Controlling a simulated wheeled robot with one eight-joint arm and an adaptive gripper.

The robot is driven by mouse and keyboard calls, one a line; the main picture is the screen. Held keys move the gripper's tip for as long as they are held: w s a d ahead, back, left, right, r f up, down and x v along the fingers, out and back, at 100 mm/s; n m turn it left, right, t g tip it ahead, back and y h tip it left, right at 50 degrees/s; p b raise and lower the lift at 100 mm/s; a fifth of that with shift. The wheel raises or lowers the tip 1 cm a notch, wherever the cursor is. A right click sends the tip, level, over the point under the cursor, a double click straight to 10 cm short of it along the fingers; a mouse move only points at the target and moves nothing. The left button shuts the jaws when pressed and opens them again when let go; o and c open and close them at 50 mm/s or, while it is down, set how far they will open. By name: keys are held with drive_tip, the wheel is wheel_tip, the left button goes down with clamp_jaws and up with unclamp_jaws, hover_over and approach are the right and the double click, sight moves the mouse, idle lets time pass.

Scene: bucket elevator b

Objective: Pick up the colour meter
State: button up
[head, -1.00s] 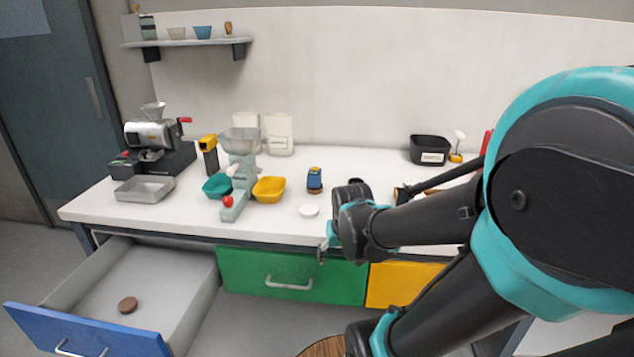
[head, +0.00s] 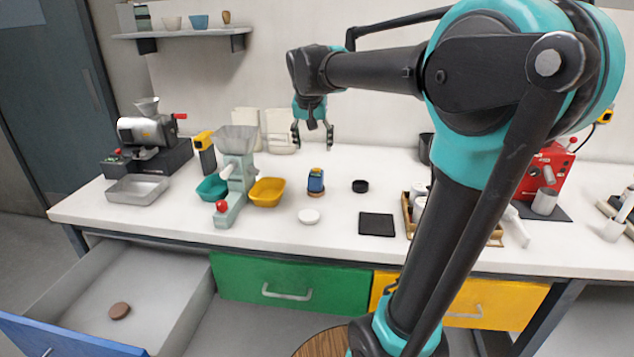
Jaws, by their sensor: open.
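A yellow and black handheld device (head: 205,150) stands left of the grinder. I cannot tell for certain from the picture which of the two is the colour meter. My gripper (head: 313,143) is open and empty, fingers pointing down. In the picture it is directly above the blue device, apart from it.
A teal tray, a yellow tray (head: 267,192) and a pale green grinder (head: 236,165) stand left of the blue device. A white disc (head: 309,216), a black round cap (head: 360,186) and a black square pad (head: 376,224) lie nearby. The blue drawer (head: 75,335) is open, holding a brown disc (head: 120,310).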

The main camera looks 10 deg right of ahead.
sight(316, 174)
drive_tip(key=x, duration=1.1)
drive_tip(key=shift+w+f, duration=0.2)
drive_tip(key=shift+f, duration=0.15)
drive_tip(key=shift+x, duration=2.65)
drive_tip(key=shift+c, duration=0.5)
clamp_jaws()
